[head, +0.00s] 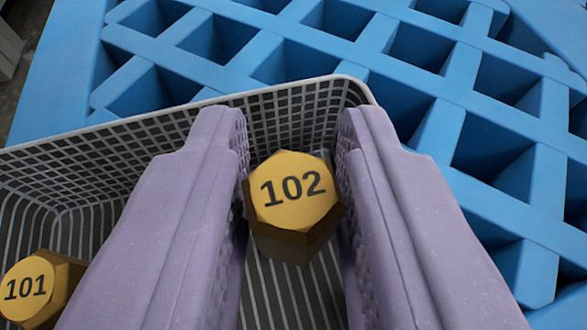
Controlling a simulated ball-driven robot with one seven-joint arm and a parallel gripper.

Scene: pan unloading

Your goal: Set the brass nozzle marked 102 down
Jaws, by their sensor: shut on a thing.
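The brass nozzle marked 102 (294,205) is between the two purple fingers of my gripper (293,190), near the middle of the head view. My gripper is shut on it. Its hexagonal top with the black number faces the camera, and its sides show darker below. The nozzle is over the inside of a grey mesh basket (130,146), near the far right corner. I cannot tell whether its underside touches the basket floor. Another brass nozzle marked 101 (38,288) is in the basket at the lower left, partly cut off by the frame edge.
The basket's rim (230,97) runs behind the fingers and curves at the right. A blue lattice pallet (440,125) with deep openings lies beyond and to the right of the basket. Bare basket floor (40,235) shows at the left, above nozzle 101.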

